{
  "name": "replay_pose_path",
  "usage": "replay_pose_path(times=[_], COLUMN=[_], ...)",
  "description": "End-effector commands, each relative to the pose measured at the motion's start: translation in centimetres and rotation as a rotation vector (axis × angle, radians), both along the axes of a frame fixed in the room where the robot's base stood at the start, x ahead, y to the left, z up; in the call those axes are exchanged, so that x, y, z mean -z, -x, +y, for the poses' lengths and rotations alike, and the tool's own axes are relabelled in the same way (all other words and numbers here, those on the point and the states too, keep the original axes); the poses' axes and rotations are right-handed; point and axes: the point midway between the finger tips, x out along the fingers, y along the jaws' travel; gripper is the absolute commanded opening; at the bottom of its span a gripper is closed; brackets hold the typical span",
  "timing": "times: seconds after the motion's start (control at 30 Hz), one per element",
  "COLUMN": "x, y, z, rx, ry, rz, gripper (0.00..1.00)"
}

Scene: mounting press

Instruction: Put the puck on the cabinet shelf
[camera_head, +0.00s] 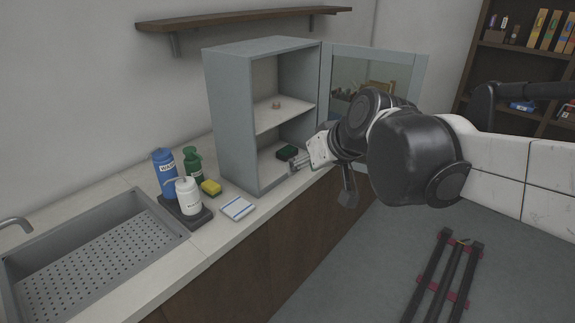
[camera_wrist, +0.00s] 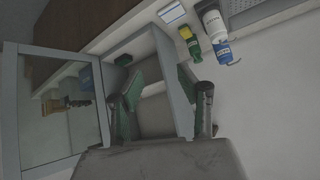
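The grey cabinet (camera_head: 229,122) stands on the counter with its glass door (camera_head: 345,65) open. On its middle shelf (camera_head: 285,113) lies a small pinkish-brown object (camera_head: 277,104); it is too small to tell whether it is the puck. No other clear puck shows. My gripper (camera_head: 299,161) is low in front of the cabinet opening, below shelf level. In the wrist view my gripper (camera_wrist: 160,84) has its green-padded fingers apart, with nothing visible held between them. The cabinet's frame (camera_wrist: 176,95) shows behind the fingers.
A dark green block (camera_head: 287,153) lies on the cabinet floor close to my gripper. A sink (camera_head: 95,255) is farther left.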

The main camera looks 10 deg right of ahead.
Motion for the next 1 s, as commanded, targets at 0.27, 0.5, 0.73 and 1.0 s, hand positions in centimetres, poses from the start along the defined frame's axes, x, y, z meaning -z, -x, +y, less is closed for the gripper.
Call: replay_pose_path(times=[0.27, 0.5, 0.73, 1.0], x=[3.8, 6.4, 6.9, 7.5], y=[9.7, 14.4, 15.3, 15.3], z=[-1.6, -3.2, -3.6, -3.6], rx=[0.12, 0.205, 0.225, 0.224], ry=[0.073, 0.118, 0.127, 0.127], rz=[0.092, 0.126, 0.132, 0.132], gripper=[0.36, 0.36, 0.36, 0.36])
